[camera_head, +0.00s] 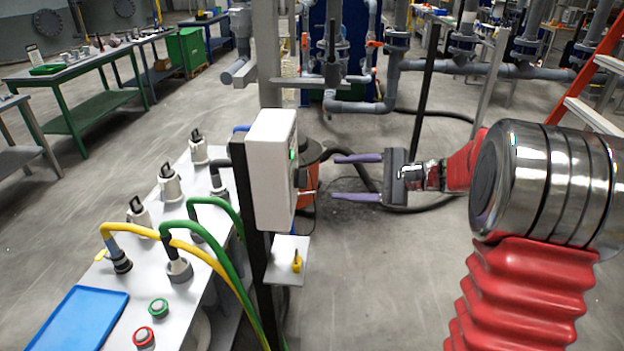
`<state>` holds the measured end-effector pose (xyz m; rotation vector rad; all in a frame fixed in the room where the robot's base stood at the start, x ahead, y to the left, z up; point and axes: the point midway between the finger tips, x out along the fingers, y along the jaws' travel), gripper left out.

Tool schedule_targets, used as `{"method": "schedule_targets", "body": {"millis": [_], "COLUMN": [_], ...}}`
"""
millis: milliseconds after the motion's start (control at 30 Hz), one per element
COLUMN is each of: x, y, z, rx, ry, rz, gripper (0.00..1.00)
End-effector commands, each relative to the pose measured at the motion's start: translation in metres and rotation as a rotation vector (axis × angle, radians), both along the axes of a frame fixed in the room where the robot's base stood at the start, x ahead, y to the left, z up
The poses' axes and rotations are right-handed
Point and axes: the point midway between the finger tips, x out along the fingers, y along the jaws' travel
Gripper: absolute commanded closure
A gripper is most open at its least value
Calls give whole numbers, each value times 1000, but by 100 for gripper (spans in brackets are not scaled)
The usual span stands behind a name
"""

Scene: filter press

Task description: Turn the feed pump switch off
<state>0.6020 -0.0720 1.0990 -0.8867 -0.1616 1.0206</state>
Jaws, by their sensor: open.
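A white control box (268,168) stands on a dark post, its front turned to the right and seen nearly edge-on. A small green light (292,149) shows on that front. A dark switch-like part (300,178) sticks out below it, with a thin pale rod beside it. I cannot tell which position it is in, nor read any label. My gripper (335,177) is to the right of the box, with its two purple fingers apart and pointing left at the box front. Nothing is between the fingers. A gap shows between the fingertips and the box.
A small shelf (288,258) with a yellow item sits below the box. Pipes stand behind. Open floor lies below my gripper.

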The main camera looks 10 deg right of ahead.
Motion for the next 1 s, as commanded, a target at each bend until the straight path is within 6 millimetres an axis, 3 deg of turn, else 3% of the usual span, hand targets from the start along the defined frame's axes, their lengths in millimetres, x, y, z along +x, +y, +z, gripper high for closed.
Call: {"method": "schedule_targets", "body": {"millis": [533, 1000], "x": [44, 51], "y": [66, 76], "z": [-23, -26], "rx": [1, 1], "ry": [1, 1], "rz": [2, 0], "gripper": [41, 41]}}
